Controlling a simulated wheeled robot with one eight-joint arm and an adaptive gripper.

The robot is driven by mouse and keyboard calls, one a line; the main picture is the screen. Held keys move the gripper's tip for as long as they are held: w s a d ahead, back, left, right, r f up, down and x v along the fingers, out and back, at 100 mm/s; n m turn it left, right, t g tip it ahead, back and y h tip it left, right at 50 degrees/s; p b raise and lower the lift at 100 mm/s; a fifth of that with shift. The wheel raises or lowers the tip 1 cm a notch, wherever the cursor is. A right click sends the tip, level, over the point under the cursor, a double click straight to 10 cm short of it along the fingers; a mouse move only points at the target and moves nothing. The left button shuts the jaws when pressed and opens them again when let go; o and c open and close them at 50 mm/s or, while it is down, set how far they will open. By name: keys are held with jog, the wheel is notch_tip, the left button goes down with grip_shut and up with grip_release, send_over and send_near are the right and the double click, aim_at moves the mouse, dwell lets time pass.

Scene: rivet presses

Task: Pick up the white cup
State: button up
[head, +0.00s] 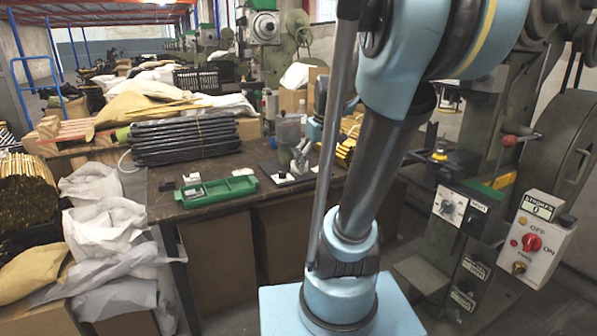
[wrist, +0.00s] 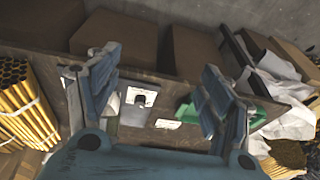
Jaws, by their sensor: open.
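I cannot make out a clear white cup in either view. Beyond and between the fingers are a white plate with a dark opening (wrist: 140,97) and a small flat whitish piece (wrist: 168,124). The green tray shows partly behind the right finger (wrist: 258,116). In the head view my arm hides part of the scene.
A stack of dark rods (head: 185,140) and a small bench device (head: 295,165) stand on the worktable. White sacks (head: 100,225) lie at left. A press with a control box (head: 540,238) stands at right.

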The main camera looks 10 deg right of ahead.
jog(key=w+d+r+n+y, duration=0.1)
jog(key=w+d+r+n, duration=0.1)
jog(key=w, duration=0.9)
jog(key=w+d+r+n, duration=0.2)
jog(key=w, duration=0.9)
jog(key=shift+t, duration=0.4)
jog(key=x, duration=1.2)
jog(key=shift+a+f, duration=0.15)
jog(key=shift+w+x, duration=0.15)
jog(key=shift+x, duration=1.15)
jog(key=shift+w+x, duration=0.1)
jog(key=shift+x, duration=1.2)
jog(key=shift+a, duration=0.1)
jog(key=c, duration=1.1)
jog(key=shift+c, duration=0.2)
